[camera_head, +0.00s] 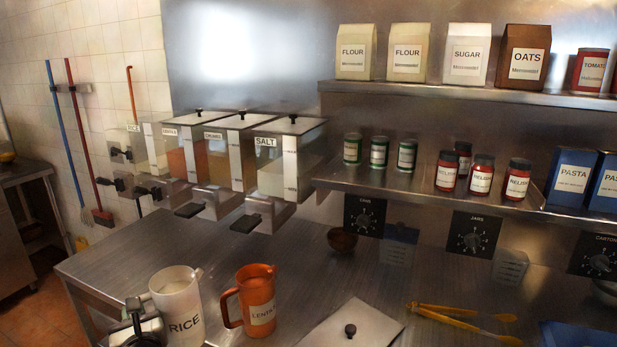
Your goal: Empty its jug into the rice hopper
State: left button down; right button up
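The rice jug (179,312), pale and marked RICE, is at the lower left with its spout to the right. My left gripper (143,309) is at its handle side; whether its fingers are closed on the handle is hard to see. I cannot tell if the jug's base rests on the counter. The rice hopper (157,150) is the leftmost of the row of hoppers on the wall. No lid knob shows on it, unlike its neighbours. A square lid (378,323) with a black knob lies on the counter. My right gripper is not in view.
An orange lentil jug (259,308) stands close right of the rice jug. Yellow tongs (455,322) lie at the right. The lidded salt hopper (274,172) and others project over the counter (130,245). Shelves with cans and bags fill the right. The counter beneath the hoppers is clear.

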pick_arm(q)
jog(key=s+d+f+m+t+h, duration=0.1)
jog(key=s+d+m+h, duration=0.2)
jog(key=s+d+h, duration=0.2)
jog(key=s+d+f+m+t+h, duration=0.1)
jog(key=s+d+h, duration=0.4)
jog(key=s+d, duration=0.6)
jog(key=s+m+t, duration=0.1)
jog(key=s+m, duration=0.1)
jog(key=s, duration=0.4)
jog(key=shift+d+f+m, duration=0.25)
jog(key=shift+d+m, duration=0.15)
jog(key=shift+w+d, duration=0.1)
